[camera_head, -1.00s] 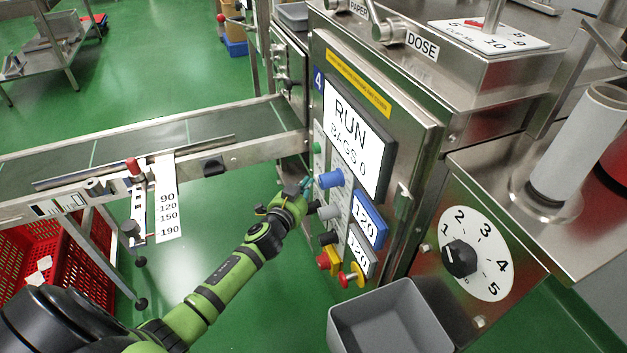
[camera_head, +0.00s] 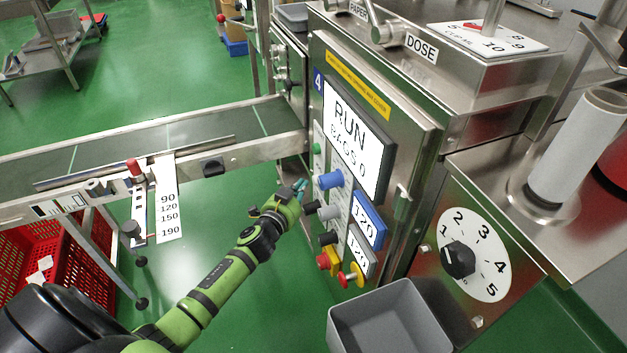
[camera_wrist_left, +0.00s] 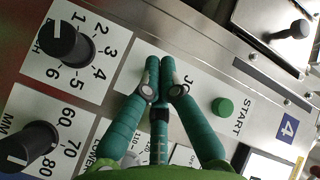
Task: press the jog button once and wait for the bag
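My left gripper (camera_head: 301,187) is just left of the machine's control panel, its fingertips apart from the buttons in the head view. In the left wrist view its two green fingers (camera_wrist_left: 165,66) are together with nothing between them. They cover part of a white label strip whose text starts with "J" (camera_wrist_left: 187,79); the jog button itself is hidden or cannot be picked out. The green START button (camera_wrist_left: 222,107) is beside that label. The screen (camera_head: 352,130) reads "RUN" and "BAGS 0". No bag shows on the conveyor belt (camera_head: 110,152). My right gripper is out of view.
A blue knob (camera_head: 331,179), a grey knob (camera_head: 328,212) and a red-and-yellow stop button (camera_head: 326,261) stick out near the gripper. A grey bin (camera_head: 378,300) is below the panel. A red crate (camera_head: 88,262) stands under the conveyor.

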